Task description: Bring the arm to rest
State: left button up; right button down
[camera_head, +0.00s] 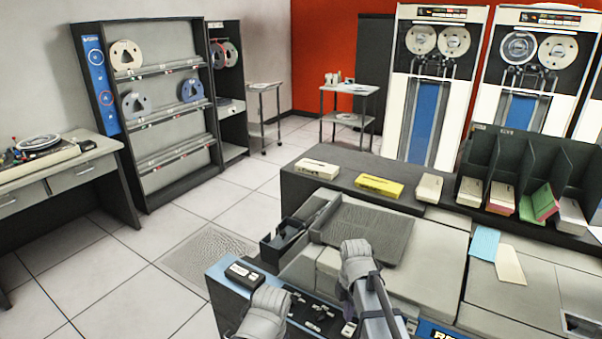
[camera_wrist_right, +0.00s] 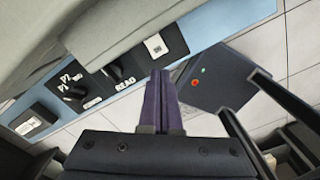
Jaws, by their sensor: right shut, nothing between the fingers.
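My right gripper (camera_wrist_right: 160,76) is shut and empty in the right wrist view, its dark purple fingers pressed together. They point over the blue edge of a machine's control panel (camera_wrist_right: 200,38), near a dial marked READ. Touching or apart from the panel, I cannot tell. In the head view my right arm (camera_head: 358,265) is bent in front of the card machine, at the bottom centre. A grey part of my left arm (camera_head: 266,312) shows at the bottom edge, left of it. The left gripper's fingers do not show.
The card machine (camera_head: 432,250) fills the lower right. Card decks, including a yellow one (camera_head: 379,186), lie on its dark back ledge. A dark card rack (camera_head: 530,165) stands at the right. Open floor (camera_head: 130,270) lies to the left, before a tape shelf (camera_head: 180,148).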

pick_arm(q)
jog(key=shift+r, duration=0.1)
pick_arm(e)
jog(key=s+a+m+h, duration=0.1)
jog(key=s+a+m, duration=0.8)
jog(key=s+m, duration=0.4)
jog(key=m, duration=0.5)
jog(key=shift+s+a+r, duration=0.15)
jog(key=shift+s+a, duration=0.15)
jog(key=shift+a, duration=0.05)
